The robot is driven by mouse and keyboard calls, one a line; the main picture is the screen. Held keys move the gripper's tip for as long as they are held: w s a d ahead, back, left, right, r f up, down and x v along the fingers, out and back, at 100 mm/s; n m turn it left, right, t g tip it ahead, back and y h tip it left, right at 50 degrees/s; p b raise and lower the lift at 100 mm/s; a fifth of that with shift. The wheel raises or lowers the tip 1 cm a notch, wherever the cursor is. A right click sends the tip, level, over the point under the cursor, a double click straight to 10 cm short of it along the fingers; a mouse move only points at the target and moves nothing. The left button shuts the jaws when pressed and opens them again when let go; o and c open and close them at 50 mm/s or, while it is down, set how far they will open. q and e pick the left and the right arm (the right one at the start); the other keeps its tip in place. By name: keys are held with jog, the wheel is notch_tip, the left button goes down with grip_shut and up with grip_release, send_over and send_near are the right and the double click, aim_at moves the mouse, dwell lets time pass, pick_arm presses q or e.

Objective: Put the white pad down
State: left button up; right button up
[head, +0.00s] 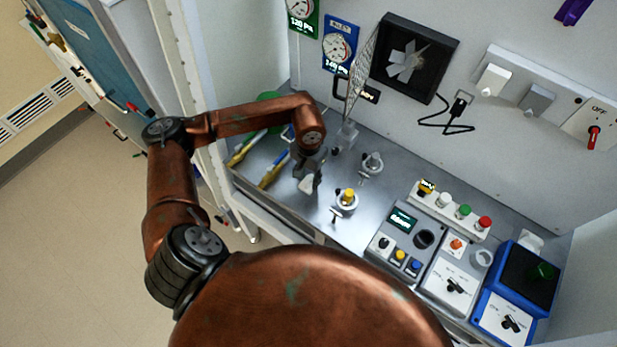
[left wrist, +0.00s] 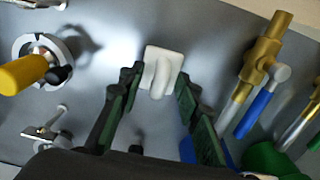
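The white pad (left wrist: 163,56) is a small square plate with a curved white handle, seen between my left fingertips in the left wrist view. In the head view it shows as a small white shape (head: 307,185) just under the gripper, at the metal bench. My left gripper (left wrist: 159,76) is open, with its dark green-lined fingers on either side of the handle and gaps between. It also shows in the head view (head: 309,174), pointing down. Whether the pad touches the bench is hard to tell. My right gripper is not in view.
A yellow-topped valve (head: 347,200) stands right of the gripper, with another fitting (head: 371,163) behind it. Control boxes (head: 403,240) fill the bench's right side. A mesh panel (head: 362,65) rises behind.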

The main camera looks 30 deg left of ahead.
aim_at(309, 178)
pick_arm(q)
notch_tip(309, 178, up, 12)
jog(key=b, duration=0.1)
dwell(0.8)
